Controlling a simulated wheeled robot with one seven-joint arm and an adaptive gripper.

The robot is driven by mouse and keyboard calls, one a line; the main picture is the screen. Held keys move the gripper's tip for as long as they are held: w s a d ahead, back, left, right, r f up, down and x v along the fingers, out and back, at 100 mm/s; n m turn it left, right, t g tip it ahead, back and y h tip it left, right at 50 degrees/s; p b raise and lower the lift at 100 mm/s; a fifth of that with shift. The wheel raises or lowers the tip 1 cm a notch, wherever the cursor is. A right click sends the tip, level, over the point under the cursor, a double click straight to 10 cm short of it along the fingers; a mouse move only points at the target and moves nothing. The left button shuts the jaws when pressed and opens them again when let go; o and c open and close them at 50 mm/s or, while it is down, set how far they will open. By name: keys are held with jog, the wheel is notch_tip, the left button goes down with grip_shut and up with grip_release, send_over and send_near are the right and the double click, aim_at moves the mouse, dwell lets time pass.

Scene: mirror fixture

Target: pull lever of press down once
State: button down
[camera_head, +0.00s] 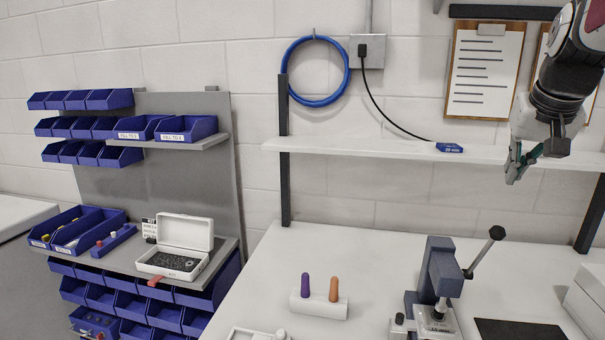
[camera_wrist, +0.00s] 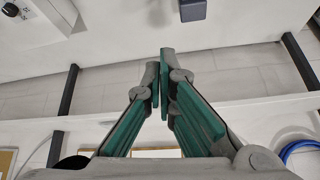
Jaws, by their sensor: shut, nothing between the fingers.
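The press (camera_head: 438,275) stands on the white table at the lower right of the head view, dark blue-grey with a light metal base. Its lever (camera_head: 482,254) slants up to the right and ends in a black knob (camera_head: 497,233). My gripper (camera_head: 513,178) hangs at the upper right, in front of the shelf, above and apart from the lever. In the wrist view the green fingers of my gripper (camera_wrist: 165,75) are shut with nothing held. A dark block-like part at the top edge of the wrist view (camera_wrist: 193,8) is too cropped to name surely.
A white shelf (camera_head: 370,149) on dark posts crosses behind the table. A purple and an orange peg stand in a white holder (camera_head: 320,305) left of the press. A black pad (camera_head: 520,330) lies right of it. Blue bins (camera_head: 90,128) fill the left rack.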

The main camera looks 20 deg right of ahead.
notch_tip(320, 180, down, 9)
jog(key=p, duration=0.1)
jog(key=shift+w+d, duration=0.15)
jog(key=shift+w, duration=0.3)
jog(key=shift+s+f, duration=0.1)
dwell(0.4)
